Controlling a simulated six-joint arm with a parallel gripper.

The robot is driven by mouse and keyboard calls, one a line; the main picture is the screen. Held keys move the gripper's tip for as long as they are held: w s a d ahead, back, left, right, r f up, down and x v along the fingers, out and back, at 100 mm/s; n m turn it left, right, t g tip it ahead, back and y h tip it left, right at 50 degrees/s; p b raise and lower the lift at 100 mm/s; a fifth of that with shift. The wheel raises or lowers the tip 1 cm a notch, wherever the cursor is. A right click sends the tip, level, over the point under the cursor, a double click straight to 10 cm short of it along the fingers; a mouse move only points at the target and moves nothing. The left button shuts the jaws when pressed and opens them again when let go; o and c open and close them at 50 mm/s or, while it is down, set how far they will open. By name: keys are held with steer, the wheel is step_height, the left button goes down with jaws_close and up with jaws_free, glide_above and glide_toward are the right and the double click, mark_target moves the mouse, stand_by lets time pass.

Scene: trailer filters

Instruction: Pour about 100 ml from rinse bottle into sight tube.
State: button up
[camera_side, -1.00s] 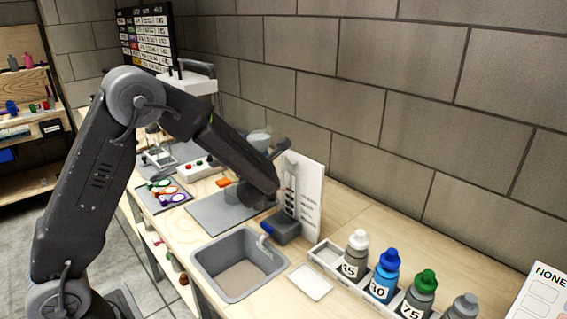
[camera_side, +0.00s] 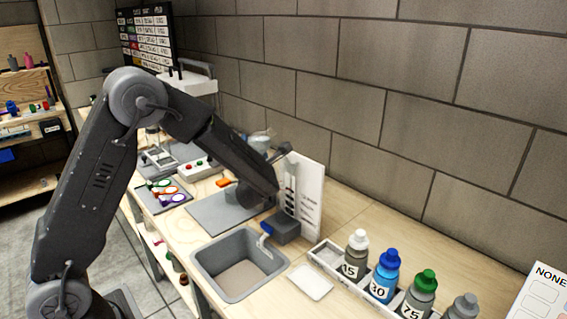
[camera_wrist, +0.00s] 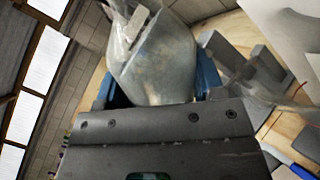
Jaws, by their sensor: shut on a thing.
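The rinse bottle (camera_wrist: 155,62) looks like a translucent, cloudy container. In the wrist view it sits between the blue finger pads of my gripper (camera_wrist: 157,85), which is shut on it. In the side view the bottle (camera_side: 260,141) is tilted behind my arm, partly hidden. The sight tube seems to be the narrow upright part (camera_side: 290,188) in front of a white marked board (camera_side: 312,200), with my wrist close beside it. Its opening and any liquid level cannot be made out. I cannot tell whether liquid is flowing.
A grey sink (camera_side: 238,290) with a blue-handled tap is in front. A rack of capped bottles (camera_side: 328,257) stands to the right, near a small white tray (camera_side: 310,281). A grey mat (camera_side: 215,212) and coloured rings (camera_side: 165,190) lie left. A block wall rises behind.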

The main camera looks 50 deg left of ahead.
steer(key=shift+s+a+f+m, duration=0.1)
steer(key=shift+a+f+m, duration=0.05)
steer(key=shift+f+m, duration=0.4)
steer(key=shift+s+a+f+m, duration=0.1)
steer(key=shift+f+m, duration=0.3)
steer(key=shift+m, duration=0.15)
stand_by(0.8)
steer(key=shift+s+a+r+m+t, duration=0.15)
steer(key=shift+r+m+t, duration=0.4)
steer(key=shift+m, duration=0.35)
stand_by(1.0)
steer(key=shift+s+a+f+m, duration=0.1)
steer(key=shift+f+m, duration=0.05)
steer(key=shift+m, duration=0.95)
stand_by(0.5)
steer(key=shift+w+d+r+m+t+h, duration=0.15)
steer(key=shift+r+m+t+h, duration=0.15)
steer(key=shift+m, duration=0.25)
steer(key=shift+w+d+r+m+t+h, duration=0.1)
steer(key=shift+w+r+m+t, duration=0.05)
steer(key=shift+r+m, duration=0.35)
stand_by(1.6)
